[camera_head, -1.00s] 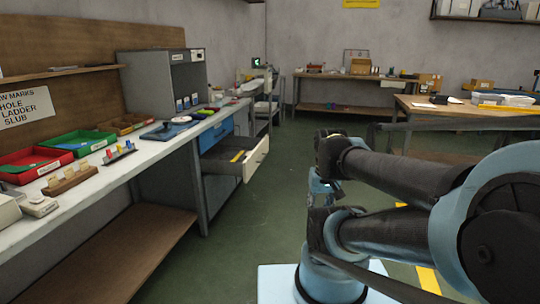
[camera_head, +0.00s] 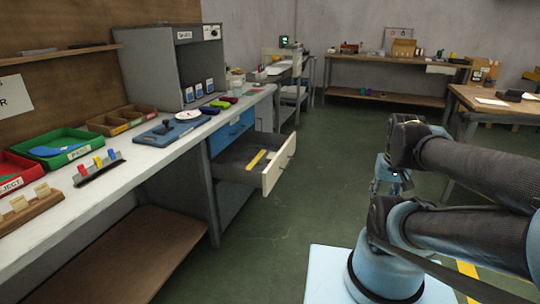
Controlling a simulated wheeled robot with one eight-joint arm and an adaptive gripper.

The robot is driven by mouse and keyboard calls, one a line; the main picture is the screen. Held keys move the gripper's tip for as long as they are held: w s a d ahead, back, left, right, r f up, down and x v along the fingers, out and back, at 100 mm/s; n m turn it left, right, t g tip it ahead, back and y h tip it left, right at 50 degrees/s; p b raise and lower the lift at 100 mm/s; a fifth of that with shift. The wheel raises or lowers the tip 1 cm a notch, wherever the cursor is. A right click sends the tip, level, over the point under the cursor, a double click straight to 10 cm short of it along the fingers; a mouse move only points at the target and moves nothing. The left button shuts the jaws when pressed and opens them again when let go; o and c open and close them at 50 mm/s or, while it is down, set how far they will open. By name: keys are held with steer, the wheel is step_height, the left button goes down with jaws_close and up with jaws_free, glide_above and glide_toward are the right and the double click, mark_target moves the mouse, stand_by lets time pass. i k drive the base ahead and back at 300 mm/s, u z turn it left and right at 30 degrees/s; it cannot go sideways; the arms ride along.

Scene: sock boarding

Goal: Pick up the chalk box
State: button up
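I cannot tell for certain which thing is the chalk box. Three small pale boxes with blue fronts (camera_head: 198,91) stand in a row at the open front of the grey cabinet on the left bench. A yellow, long thing (camera_head: 257,160) lies in the open drawer (camera_head: 278,174) under that bench. My arm is folded at the right of the view. Its end, my gripper (camera_head: 398,182), is small and partly hidden by the arm links, well apart from the bench. I cannot make out its fingers or anything in them.
The bench (camera_head: 150,159) holds a green PASS tray (camera_head: 92,147), a red REJECT tray (camera_head: 18,177), a rack of coloured pieces (camera_head: 97,168) and a blue board (camera_head: 170,132). The open drawer juts into the aisle. Green floor (camera_head: 285,225) is clear between bench and arm.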

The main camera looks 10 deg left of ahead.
mark_target(272, 154)
steer(key=u, duration=0.4)
steer(key=i, duration=0.9)
steer(key=u, duration=0.5)
